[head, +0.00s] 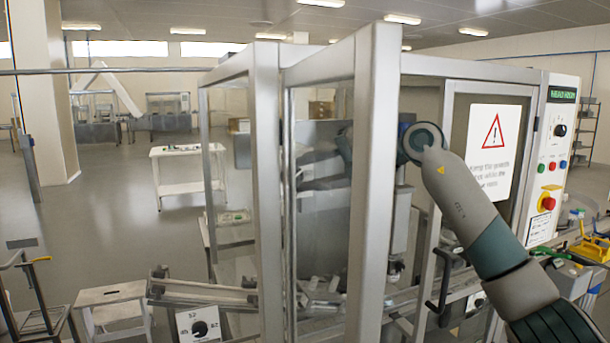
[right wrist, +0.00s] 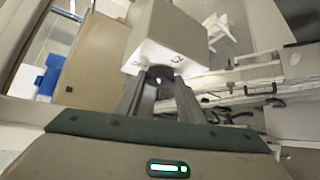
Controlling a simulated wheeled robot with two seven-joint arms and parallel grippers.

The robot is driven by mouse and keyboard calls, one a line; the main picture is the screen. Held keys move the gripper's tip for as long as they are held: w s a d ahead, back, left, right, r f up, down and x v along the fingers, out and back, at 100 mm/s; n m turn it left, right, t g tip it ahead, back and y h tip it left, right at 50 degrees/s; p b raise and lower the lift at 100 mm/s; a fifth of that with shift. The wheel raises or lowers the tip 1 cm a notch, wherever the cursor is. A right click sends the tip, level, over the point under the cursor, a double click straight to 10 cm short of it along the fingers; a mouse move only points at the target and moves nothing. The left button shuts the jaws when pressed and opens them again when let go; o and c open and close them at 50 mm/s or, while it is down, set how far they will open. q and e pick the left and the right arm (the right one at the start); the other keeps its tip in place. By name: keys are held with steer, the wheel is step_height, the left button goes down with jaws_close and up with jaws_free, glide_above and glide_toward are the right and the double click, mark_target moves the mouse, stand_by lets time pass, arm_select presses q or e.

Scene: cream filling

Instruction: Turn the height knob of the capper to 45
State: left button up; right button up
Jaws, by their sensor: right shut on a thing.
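In the right wrist view, my right gripper (right wrist: 160,82) has its two dark fingers closed around a dark round knob (right wrist: 160,72) on a white box (right wrist: 170,28). A number mark beside the knob is only partly readable; the pointer is hidden between the fingers. In the head view, my right arm rises from the lower right and passes behind the machine's frame posts, so that gripper is hidden there. A separate black knob (head: 199,329) on a white numbered plate stands at the lower left, with no gripper on it. My left gripper is out of view.
Metal frame posts (head: 372,180) and clear panels enclose the machine close to my right arm. A white control panel (head: 548,160) with a red button is at right. A warning sign (head: 494,150) hangs beside it. A white table (head: 190,165) stands behind; open floor lies left.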

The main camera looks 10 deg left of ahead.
steer(key=shift+s+a+r+n+t+h+b, duration=0.15)
steer(key=shift+n+t+h+b, duration=0.35)
steer(key=shift+n+h, duration=0.5)
steer(key=shift+s+a+r+n+t+h+b, duration=0.2)
steer(key=shift+n+t+h+b, duration=0.3)
steer(key=shift+h, duration=0.9)
steer(key=shift+w+r, duration=0.1)
steer(key=shift+w, duration=0.05)
steer(key=o, duration=1)
steer(key=shift+o, duration=0.2)
steer(key=shift+d, duration=0.1)
